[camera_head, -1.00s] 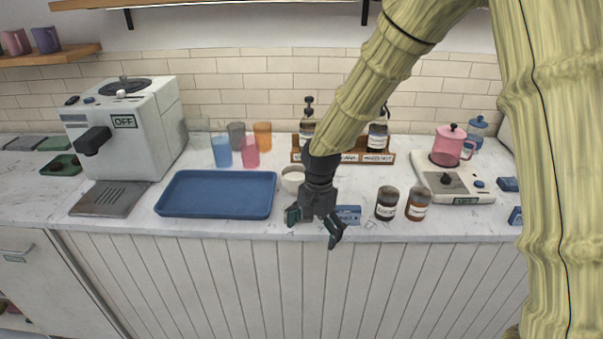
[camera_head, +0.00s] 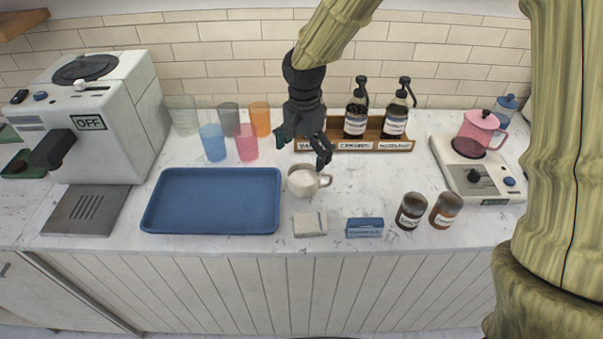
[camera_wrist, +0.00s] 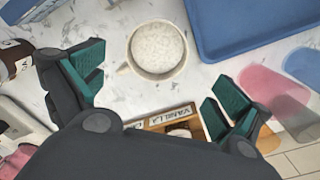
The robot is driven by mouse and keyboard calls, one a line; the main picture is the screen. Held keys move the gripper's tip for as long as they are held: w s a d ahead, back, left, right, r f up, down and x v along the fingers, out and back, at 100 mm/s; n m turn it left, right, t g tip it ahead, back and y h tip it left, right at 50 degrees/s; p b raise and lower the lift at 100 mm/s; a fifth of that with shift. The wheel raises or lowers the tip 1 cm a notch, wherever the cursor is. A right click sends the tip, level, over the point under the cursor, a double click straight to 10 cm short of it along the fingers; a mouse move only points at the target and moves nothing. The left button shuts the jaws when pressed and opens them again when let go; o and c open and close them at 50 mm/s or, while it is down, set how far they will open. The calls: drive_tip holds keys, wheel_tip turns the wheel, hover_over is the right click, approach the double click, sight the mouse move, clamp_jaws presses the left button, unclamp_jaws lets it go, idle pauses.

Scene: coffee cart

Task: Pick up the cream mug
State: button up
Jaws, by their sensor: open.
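The cream mug (camera_head: 302,182) stands upright on the marble counter, just right of the blue tray, with its handle pointing right. It looks filled with something white and speckled. In the wrist view the mug (camera_wrist: 157,50) is beyond my fingertips, near the middle, with its handle to the lower left. My gripper (camera_head: 302,150) is open and empty, above and behind the mug in the head view. In the wrist view its green-padded fingers (camera_wrist: 162,92) are spread wide, one to each side of the mug's line and apart from it.
The blue tray (camera_head: 210,228) is left of the mug. Several coloured cups (camera_head: 246,143) stand behind the tray. A wooden rack (camera_head: 360,146) with syrup bottles is behind my gripper. A small pale block (camera_head: 310,224), a blue box (camera_head: 364,228) and two jars (camera_head: 411,211) sit along the front.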

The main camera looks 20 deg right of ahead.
sight(305, 177)
wheel_tip(305, 177, down, 4)
drive_tip(key=shift+d+f+p, duration=0.15)
drive_tip(key=shift+p, duration=0.25)
drive_tip(key=shift+s+d+f+p, duration=0.1)
drive_tip(key=shift+s+f+p, duration=0.35)
drive_tip(key=shift+s+p, duration=0.2)
drive_tip(key=f, duration=0.1)
drive_tip(key=w+f, duration=0.1)
drive_tip(key=f, duration=0.1)
drive_tip(key=shift+p, duration=0.4)
drive_tip(key=shift+s+f, duration=0.15)
drive_tip(key=shift+f, duration=0.1)
drive_tip(key=shift+f, duration=0.1)
drive_tip(key=shift+c, duration=0.2)
drive_tip(key=c, duration=1.2)
drive_tip(key=shift+c, duration=0.2)
